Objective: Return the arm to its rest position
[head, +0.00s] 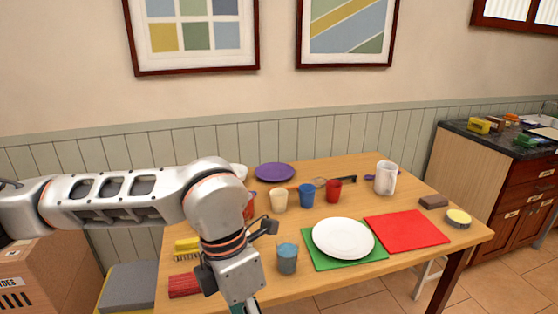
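My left arm reaches in from the left across the front of the table and bends downward. Its wrist is near the table's front left part, left of a glass with bluish contents (287,258). The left gripper's fingers are below the picture's lower edge or hidden by the wrist, so I cannot tell whether it is open or shut. My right arm and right gripper are not in view.
The wooden table (410,268) holds a white plate (343,238) on a green mat (318,260), a red mat (408,230), several cups, a purple plate (275,172) and a white pitcher (386,178). A cardboard box (40,275) stands at left.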

